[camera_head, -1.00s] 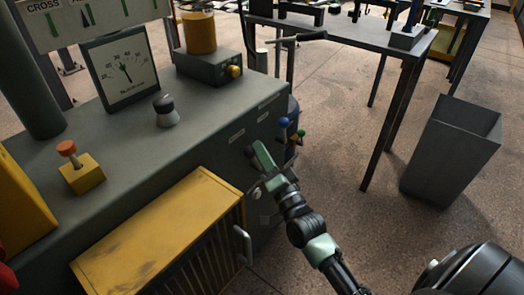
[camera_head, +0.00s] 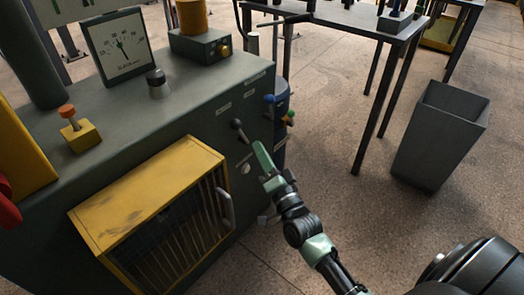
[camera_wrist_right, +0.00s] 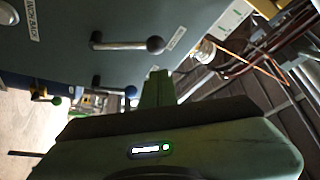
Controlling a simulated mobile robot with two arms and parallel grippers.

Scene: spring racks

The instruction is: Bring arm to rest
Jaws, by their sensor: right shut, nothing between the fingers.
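My right gripper (camera_head: 260,152) is green with a dark arm behind it and reaches up from the bottom right in the head view. Its fingers are shut with nothing between them. It hangs beside the front panel of the grey machine (camera_head: 200,125), just right of and below a black-knobbed lever (camera_head: 238,126), apart from it as far as I can tell. In the right wrist view the closed fingers (camera_wrist_right: 158,84) point at the grey panel, below a lever with a dark ball knob (camera_wrist_right: 155,45). My left gripper is not in view.
A yellow barred cage (camera_head: 150,190) juts from the machine's front, left of my arm. Blue and green knobs (camera_head: 290,115) sit past the machine's corner. A grey bin (camera_head: 440,135) and a dark table (camera_head: 350,20) stand right. The floor between is clear.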

